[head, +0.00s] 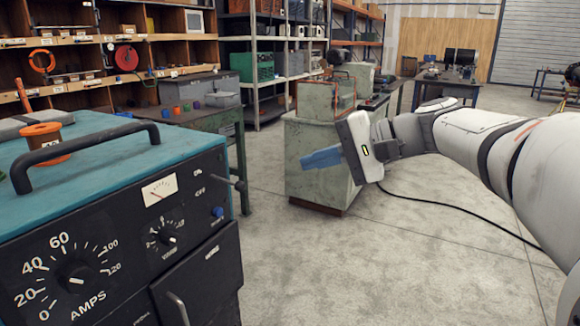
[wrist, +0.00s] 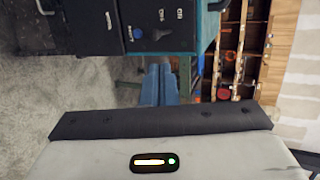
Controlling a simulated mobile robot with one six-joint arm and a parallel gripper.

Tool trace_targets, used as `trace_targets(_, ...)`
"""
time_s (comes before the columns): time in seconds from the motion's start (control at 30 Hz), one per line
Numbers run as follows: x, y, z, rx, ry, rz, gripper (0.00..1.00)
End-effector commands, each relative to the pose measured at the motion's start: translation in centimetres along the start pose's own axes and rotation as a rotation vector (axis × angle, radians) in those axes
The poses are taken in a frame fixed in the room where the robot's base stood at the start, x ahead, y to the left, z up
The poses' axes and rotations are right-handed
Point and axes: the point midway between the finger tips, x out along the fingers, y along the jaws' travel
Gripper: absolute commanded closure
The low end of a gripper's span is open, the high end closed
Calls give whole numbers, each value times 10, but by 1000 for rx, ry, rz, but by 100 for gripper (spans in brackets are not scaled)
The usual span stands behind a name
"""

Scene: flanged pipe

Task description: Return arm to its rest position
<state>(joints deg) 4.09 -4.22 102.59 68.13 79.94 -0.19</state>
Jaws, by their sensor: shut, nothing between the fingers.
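My gripper (head: 322,158) shows in the head view at the end of my white arm, which reaches in from the right. Its blue fingers point left and are together, with nothing between them. In the wrist view the blue fingers (wrist: 159,86) also lie side by side. The gripper is in the air, in front of a pale cabinet (head: 310,180) in the head view, and appears apart from it. No flanged pipe can be made out in either view.
A teal-topped welding machine (head: 120,215) with a black handle fills the left foreground. A green workbench (head: 215,118) and wooden shelves (head: 90,55) stand behind it. A black cable (head: 455,217) lies on the floor. The concrete floor (head: 380,265) in the middle is clear.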

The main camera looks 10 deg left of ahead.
Motion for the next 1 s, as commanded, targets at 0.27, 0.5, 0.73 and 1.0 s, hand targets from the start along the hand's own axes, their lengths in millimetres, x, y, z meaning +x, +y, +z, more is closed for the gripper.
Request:
trace_targets(0.27,-11,-2,0,0,-2,0,100)
trace_targets(0.5,-10,-2,1,-1,-1,5,100)
trace_targets(0.73,-22,28,28,-4,51,237,100)
trace_targets(1.0,-83,115,89,-151,129,788,100)
